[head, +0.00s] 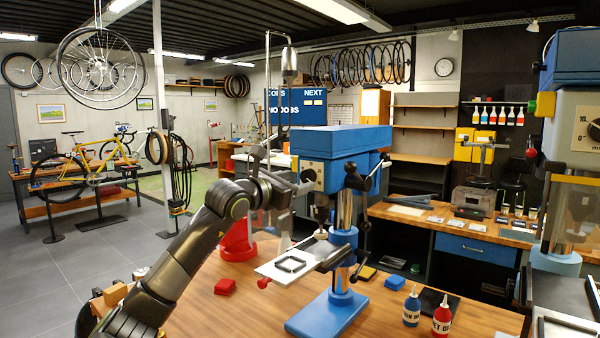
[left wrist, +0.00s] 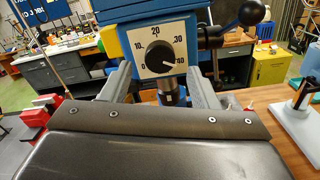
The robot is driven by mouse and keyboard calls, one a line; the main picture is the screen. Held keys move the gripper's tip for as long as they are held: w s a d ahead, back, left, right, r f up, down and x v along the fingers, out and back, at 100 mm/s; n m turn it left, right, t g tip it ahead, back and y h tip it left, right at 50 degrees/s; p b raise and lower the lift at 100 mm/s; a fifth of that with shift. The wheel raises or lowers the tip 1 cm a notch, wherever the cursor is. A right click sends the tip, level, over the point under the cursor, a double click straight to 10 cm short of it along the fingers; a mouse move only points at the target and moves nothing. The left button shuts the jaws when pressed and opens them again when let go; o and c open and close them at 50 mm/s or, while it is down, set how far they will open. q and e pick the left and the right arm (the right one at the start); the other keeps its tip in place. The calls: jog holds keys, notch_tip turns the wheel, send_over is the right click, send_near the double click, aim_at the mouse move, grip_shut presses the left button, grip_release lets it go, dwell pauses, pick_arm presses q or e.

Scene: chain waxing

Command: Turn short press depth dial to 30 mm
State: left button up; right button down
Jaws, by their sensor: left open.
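The short press (head: 340,140) is a blue drill-press-like machine on the wooden bench, with a steel column and blue base. Its depth dial (left wrist: 160,57) is a black knob on a white plate marked 0 to 40. The knob's white pointer is turned to the lower right, near the 40 mark. In the head view the dial plate (head: 309,174) is partly hidden by my gripper. My left gripper (head: 296,186) is open in front of the dial. In the wrist view its fingers (left wrist: 158,70) stand either side of the knob's lower part, apart from it.
A lever with a black ball (left wrist: 252,12) sticks out right of the press head. A white plate (head: 283,263) sits low on the press. Another press (head: 580,60) stands right.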

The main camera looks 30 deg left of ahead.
aim_at(308, 176)
pick_arm(q)
jog(key=shift+w+d+p, duration=0.1)
jog(key=shift+w+p, duration=0.25)
jog(key=shift+w, duration=0.85)
jog(key=c, duration=1)
